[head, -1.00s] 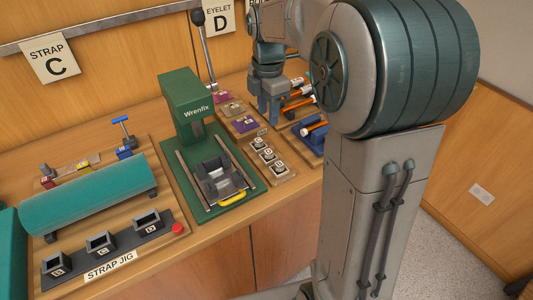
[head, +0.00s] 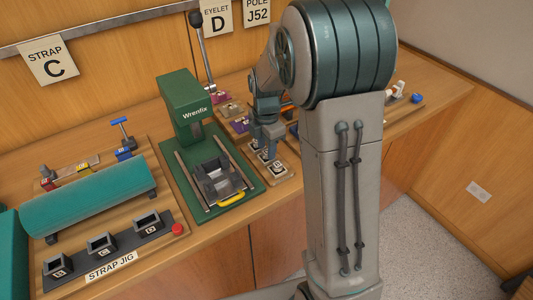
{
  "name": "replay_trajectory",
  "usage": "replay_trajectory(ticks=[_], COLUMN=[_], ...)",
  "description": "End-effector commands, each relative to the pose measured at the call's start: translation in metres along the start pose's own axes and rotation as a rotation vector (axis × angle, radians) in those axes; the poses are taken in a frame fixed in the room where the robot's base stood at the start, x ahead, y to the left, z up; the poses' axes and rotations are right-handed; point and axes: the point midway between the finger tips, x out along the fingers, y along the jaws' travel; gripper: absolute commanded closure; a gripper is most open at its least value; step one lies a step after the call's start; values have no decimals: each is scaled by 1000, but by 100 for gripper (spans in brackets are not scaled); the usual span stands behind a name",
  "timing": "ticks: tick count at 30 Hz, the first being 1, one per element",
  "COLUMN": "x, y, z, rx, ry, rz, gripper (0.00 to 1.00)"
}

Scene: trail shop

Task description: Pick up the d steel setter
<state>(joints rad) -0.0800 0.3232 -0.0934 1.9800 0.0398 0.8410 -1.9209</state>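A small wooden tray (head: 285,179) right of the green press holds a row of small steel setters (head: 275,168) with letter tags. The letters are too small to read surely, so I cannot tell which one is the d steel setter. My gripper (head: 267,150) points down just above this row, its two fingers apart. It hides the back part of the row. I see nothing held between the fingers, and I cannot tell whether they touch a setter.
The green Wrenfix press (head: 186,107) with its tall lever (head: 203,50) stands close left of my gripper. The strap jig (head: 110,267) and a teal roll (head: 90,195) lie further left. A purple piece (head: 239,124) sits behind. My arm hides much of the bench's right side.

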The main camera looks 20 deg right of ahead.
Motion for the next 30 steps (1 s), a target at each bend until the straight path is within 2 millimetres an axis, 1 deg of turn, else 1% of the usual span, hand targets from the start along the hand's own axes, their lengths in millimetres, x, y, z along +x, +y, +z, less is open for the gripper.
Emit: replay_trajectory(ticks=[3,10,11,12,14,24,28,30], x=[9,10,10,10,10,8,-1,-8], y=[0,0,0,0,0,0,1,0], z=[0,0,0,0,0,0,0,1], rx=[0,1,1,1,1,1,1,1], ry=[0,0,0,0,0,-1,-1,-2], rz=[0,1,1,1,1,2,5,4], gripper=[62,62,70,82,98,99,99,99])
